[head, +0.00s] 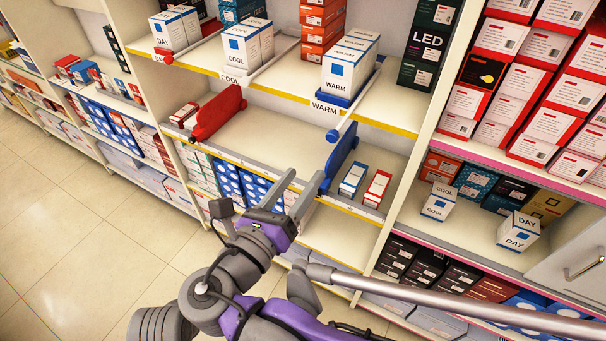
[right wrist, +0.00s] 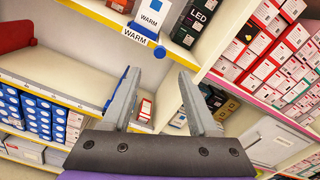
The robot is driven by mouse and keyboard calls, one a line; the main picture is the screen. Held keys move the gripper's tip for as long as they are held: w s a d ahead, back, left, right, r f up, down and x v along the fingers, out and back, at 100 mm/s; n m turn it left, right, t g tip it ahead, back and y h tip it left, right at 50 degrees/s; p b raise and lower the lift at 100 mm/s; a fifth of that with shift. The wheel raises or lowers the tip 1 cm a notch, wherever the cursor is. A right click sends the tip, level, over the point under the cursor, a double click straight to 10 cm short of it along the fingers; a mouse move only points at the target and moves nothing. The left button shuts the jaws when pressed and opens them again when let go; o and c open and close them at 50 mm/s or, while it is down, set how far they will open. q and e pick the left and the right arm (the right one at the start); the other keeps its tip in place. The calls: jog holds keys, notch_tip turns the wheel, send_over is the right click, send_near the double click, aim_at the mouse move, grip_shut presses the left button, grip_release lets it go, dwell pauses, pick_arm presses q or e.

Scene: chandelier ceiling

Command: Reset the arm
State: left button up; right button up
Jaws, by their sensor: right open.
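My right gripper (head: 305,178) is open and empty, reaching up in front of the middle shelf in the head view. In the right wrist view its two fingers (right wrist: 158,82) are spread wide with nothing between them. The blue divider (head: 340,157) is just beyond the fingertips in the head view; I cannot tell whether they touch it. My left gripper is not in view.
White DAY, COOL (head: 247,44) and WARM (head: 349,65) boxes stand on the upper shelf. A red divider (head: 217,112) is on the middle shelf, bare between the dividers. A COOL box (head: 438,201) and DAY box (head: 517,232) stand on the right shelf. Floor (head: 75,230) is clear at left.

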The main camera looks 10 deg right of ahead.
dwell(0.3)
jog(key=s+d+f+m+g+y, duration=0.2)
jog(key=d+f+m+g, duration=0.5)
jog(key=d+f+m, duration=0.6)
jog(key=s+f+m+g+y+p, duration=0.1)
jog(key=s+f+m+y, duration=0.3)
jog(key=m, duration=0.6)
jog(key=s+d+f+m+g+y, duration=0.1)
jog(key=s+f+m+y, duration=0.2)
jog(key=f+m, duration=0.3)
jog(key=m+y, duration=0.1)
jog(key=m, duration=0.3)
jog(key=shift+s+d+m+g+p, duration=0.3)
jog(key=shift+s+m+p, duration=0.05)
jog(key=shift+m, duration=0.05)
